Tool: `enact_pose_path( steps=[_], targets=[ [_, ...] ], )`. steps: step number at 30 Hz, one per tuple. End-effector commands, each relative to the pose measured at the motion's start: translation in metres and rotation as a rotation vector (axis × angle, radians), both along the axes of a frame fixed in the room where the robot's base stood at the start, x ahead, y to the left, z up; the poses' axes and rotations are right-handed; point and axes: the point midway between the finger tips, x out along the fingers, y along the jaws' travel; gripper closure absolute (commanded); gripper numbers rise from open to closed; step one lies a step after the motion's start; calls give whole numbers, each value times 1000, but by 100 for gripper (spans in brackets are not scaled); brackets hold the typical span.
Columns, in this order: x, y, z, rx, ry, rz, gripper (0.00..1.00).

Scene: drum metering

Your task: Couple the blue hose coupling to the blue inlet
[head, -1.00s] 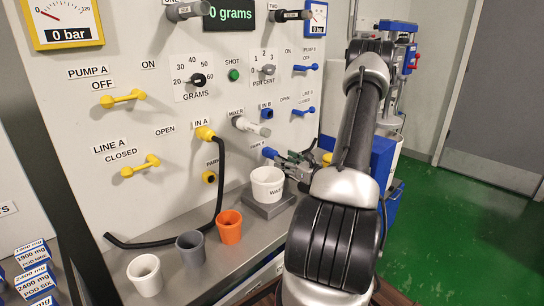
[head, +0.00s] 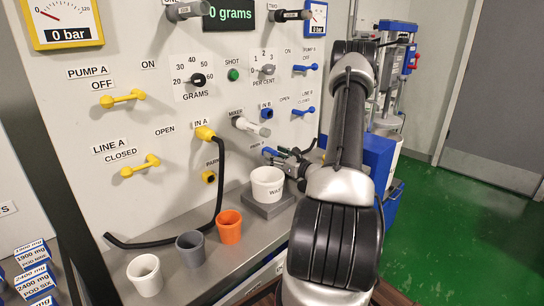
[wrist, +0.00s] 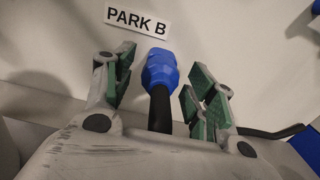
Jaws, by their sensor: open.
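The blue hose coupling (wrist: 160,70) sits at the panel below the PARK B label, with its black hose (wrist: 160,108) running down toward me. In the head view the blue coupling (head: 270,152) shows left of my gripper. My gripper (wrist: 157,85) is open, with green-padded fingers on either side of the coupling and hose; gaps show on both sides. In the head view my gripper (head: 290,160) is beside the parked coupling, partly hidden by my arm. The blue inlet (head: 266,113), labelled IN B, is on the panel above and is empty.
The white mixer nozzle (head: 250,126) sticks out left of the blue inlet. A white waste cup (head: 267,184) stands on a grey block just below my gripper. Orange (head: 229,226), grey (head: 190,247) and white (head: 145,274) cups stand along the shelf. Blue levers (head: 304,111) are at right.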

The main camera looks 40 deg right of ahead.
Motion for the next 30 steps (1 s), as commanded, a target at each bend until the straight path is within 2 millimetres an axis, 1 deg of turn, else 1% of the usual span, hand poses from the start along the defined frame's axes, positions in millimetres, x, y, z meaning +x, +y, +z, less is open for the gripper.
enact_pose_path(
  steps=[15, 16, 20, 21, 23, 24, 25, 30],
  targets=[
    [0, 0, 0, 0, 0, 0, 44],
    [0, 0, 0, 0, 0, 0, 46],
    [0, 0, 0, 0, 0, 0, 70],
    [0, 0, 0, 0, 0, 0, 77],
    [0, 0, 0, 0, 0, 0, 88],
    [0, 0, 0, 0, 0, 0, 95],
    [0, 0, 0, 0, 0, 0, 100],
    [-2, -1, 0, 0, 0, -1, 100]
  ],
)
